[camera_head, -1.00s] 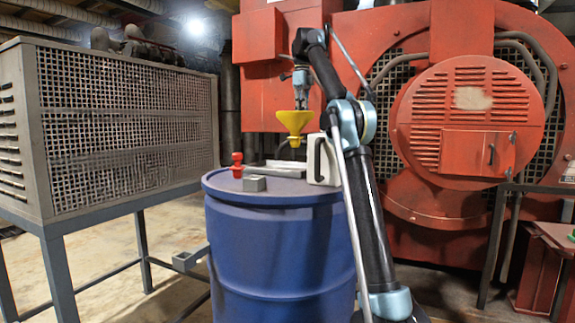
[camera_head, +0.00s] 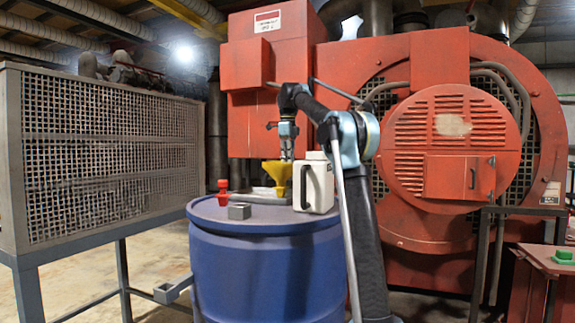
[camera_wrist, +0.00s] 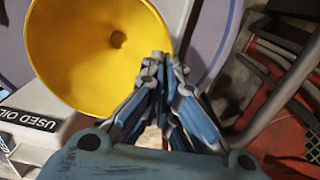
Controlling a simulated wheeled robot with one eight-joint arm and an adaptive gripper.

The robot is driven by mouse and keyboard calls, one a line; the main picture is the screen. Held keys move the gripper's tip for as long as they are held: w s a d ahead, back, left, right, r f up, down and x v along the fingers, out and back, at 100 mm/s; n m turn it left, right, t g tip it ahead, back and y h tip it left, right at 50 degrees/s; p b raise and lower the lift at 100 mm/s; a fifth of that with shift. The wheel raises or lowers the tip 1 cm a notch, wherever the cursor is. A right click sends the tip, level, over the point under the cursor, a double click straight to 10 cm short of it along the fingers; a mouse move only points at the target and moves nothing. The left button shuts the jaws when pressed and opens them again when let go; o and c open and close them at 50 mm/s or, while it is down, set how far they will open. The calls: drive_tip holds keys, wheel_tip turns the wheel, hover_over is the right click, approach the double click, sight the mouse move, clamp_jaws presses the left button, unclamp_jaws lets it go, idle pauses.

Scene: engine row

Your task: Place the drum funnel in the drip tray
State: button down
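The yellow drum funnel (camera_head: 278,171) is upright with its spout down, low over the blue drum's top. My gripper (camera_head: 287,156) is above it, shut on its rim. In the wrist view the funnel (camera_wrist: 85,50) shows its wide mouth, and my gripper's fingertips (camera_wrist: 165,62) meet at its right edge. The shallow grey drip tray (camera_head: 262,198) lies on the drum top, beneath and around the funnel's spout. I cannot tell whether the spout touches the tray.
A white jug (camera_head: 318,184), marked "USED OIL" in the wrist view (camera_wrist: 35,121), stands close right of the funnel. A small grey block (camera_head: 239,211) and a red object (camera_head: 223,192) are on the blue drum (camera_head: 265,270). Red machinery (camera_head: 450,150) stands behind.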

drive_tip(key=shift+f, duration=0.3)
drive_tip(key=c, duration=1.8)
unclamp_jaws()
drive_tip(key=shift+f, duration=0.1)
drive_tip(key=shift+r, duration=3.85)
